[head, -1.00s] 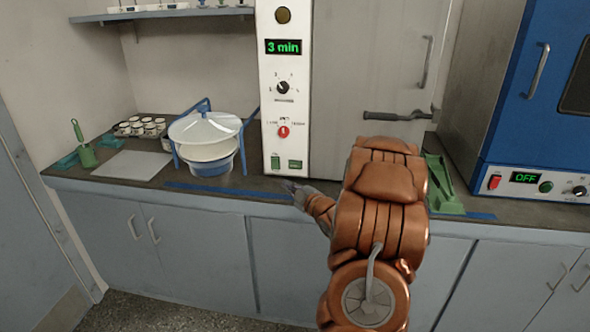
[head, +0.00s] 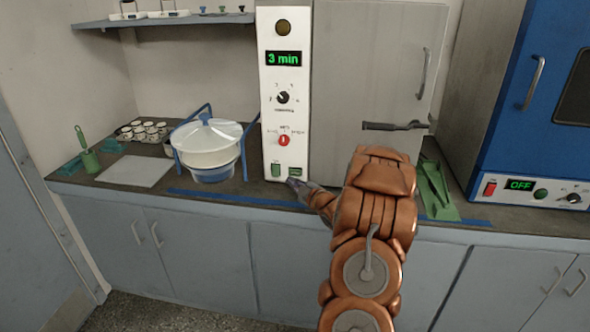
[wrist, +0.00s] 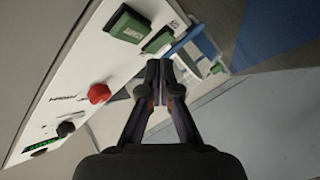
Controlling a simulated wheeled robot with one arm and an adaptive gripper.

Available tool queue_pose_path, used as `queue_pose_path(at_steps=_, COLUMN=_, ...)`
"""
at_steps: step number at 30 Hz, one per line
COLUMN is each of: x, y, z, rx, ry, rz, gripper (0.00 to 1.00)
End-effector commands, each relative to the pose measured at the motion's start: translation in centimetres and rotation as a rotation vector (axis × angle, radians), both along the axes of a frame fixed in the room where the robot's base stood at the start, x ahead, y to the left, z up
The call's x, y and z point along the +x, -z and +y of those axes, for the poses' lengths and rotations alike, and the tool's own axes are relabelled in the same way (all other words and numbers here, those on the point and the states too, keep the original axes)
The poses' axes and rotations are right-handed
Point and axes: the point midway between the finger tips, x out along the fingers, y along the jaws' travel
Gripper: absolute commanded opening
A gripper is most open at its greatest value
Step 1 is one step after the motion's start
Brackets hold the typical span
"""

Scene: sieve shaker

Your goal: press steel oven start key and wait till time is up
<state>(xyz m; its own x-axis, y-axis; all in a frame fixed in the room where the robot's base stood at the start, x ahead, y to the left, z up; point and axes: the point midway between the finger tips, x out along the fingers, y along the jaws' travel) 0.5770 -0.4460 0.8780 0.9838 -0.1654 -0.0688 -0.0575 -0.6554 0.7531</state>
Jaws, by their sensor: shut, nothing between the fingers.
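The steel oven (head: 365,85) stands on the bench, with a white control panel (head: 270,120) on its left side. The panel's display (head: 284,59) reads "3 min" in green. Below it are a black dial (head: 283,97), a red knob (head: 284,140) and two green keys at the bottom, the left key (head: 276,170) and the right key (head: 295,172). My gripper (head: 291,181) is shut and empty, just below and in front of the right key. In the wrist view its closed fingertips (wrist: 159,68) are close to a green key (wrist: 158,40); I cannot tell whether they touch.
A blue oven (head: 530,100) at the right shows "OFF". A white-lidded pot in a blue frame (head: 208,150) stands left of the panel. A green holder (head: 435,190) lies right of my arm. Blue tape (head: 230,198) runs along the bench front.

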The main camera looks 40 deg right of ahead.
Motion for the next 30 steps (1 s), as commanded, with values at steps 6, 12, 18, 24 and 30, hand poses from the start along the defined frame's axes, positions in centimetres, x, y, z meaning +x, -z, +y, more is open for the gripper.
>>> queue_pose_path(at_steps=6, x=1.0, y=0.1, z=-1.4, rx=0.0, ry=-0.001, rz=0.002, gripper=0.0)
queue_pose_path(at_steps=12, x=1.3, y=0.1, z=-1.8, rx=0.0, ry=-0.001, rz=0.002, gripper=0.0)
queue_pose_path(at_steps=18, x=1.3, y=0.2, z=-1.8, rx=0.001, ry=0.0, rz=0.002, gripper=0.0)
queue_pose_path(at_steps=24, x=1.3, y=0.1, z=-1.8, rx=0.001, ry=0.0, rz=0.002, gripper=0.0)
queue_pose_path(at_steps=30, x=1.3, y=0.1, z=-1.8, rx=0.001, ry=0.0, rz=0.001, gripper=0.0)
